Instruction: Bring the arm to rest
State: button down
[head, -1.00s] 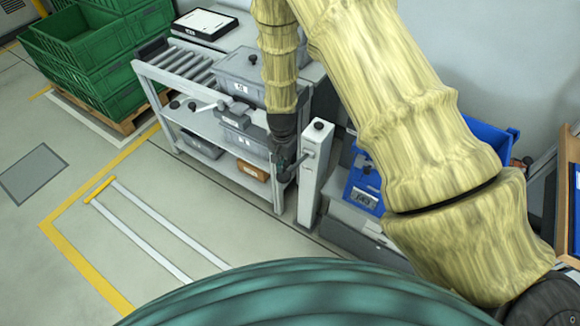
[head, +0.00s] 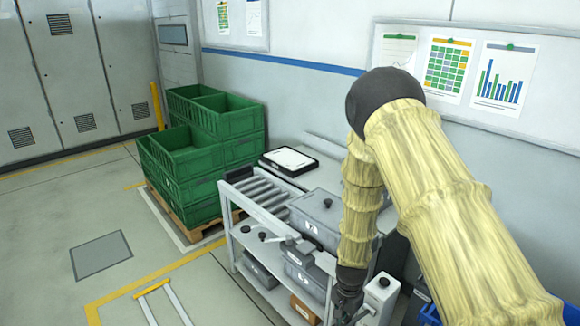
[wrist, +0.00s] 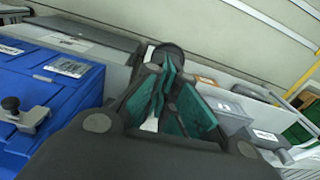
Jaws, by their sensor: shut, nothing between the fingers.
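My arm, in a yellow bark-like cover, reaches in from the right in the head view, and its forearm hangs down. My gripper (head: 347,306) is at the lower end, in front of the shelf rack and just left of a grey post (head: 380,298). In the wrist view my gripper (wrist: 170,78) shows its teal finger pads and dark links, shut with nothing held. The lower tips are partly hidden in the head view.
A roller rack (head: 262,190) with grey bins (head: 316,215) stands close behind my gripper. Green crates (head: 200,150) sit on a pallet at left. A blue bin (wrist: 50,95) lies left in the wrist view. The floor at left is mostly clear.

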jog(key=s+d+f+n+b, duration=0.3)
jog(key=s+f, duration=0.7)
jog(key=s, duration=0.1)
jog(key=s+f+n+b, duration=0.3)
jog(key=s+f, duration=0.1)
jog(key=s, duration=0.8)
jog(key=s+f+n+b, duration=0.3)
jog(key=s+f, duration=0.1)
jog(key=s, duration=0.8)
jog(key=shift+a+f+n+b, duration=0.15)
jog(key=shift+n+b, duration=0.15)
